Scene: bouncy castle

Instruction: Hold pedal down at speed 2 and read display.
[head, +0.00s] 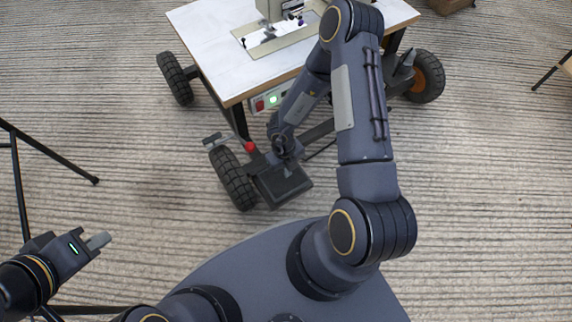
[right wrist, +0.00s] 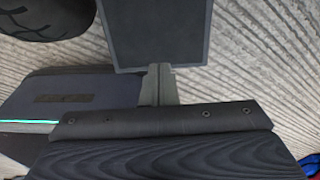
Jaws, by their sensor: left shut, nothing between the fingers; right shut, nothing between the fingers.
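The pedal (head: 290,190) is a dark, flat plate on the ground below the table's front edge. My right gripper (head: 288,170) is shut and empty, fingers pointing down at the pedal. In the right wrist view the shut fingertips (right wrist: 160,70) meet the edge of the pedal plate (right wrist: 157,30); I cannot tell how far it is pressed. A control box (head: 268,100) under the table edge has a red part and a lit green part; no readout is legible. The sewing machine (head: 280,8) is cut off at the top. My left gripper (head: 98,241) is shut and empty at lower left.
The white table (head: 215,40) stands on a frame with fat black wheels (head: 232,178). A red-knobbed lever (head: 250,147) is beside the pedal. Black tripod legs (head: 60,155) stand at left. The ribbed floor at right is mostly clear.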

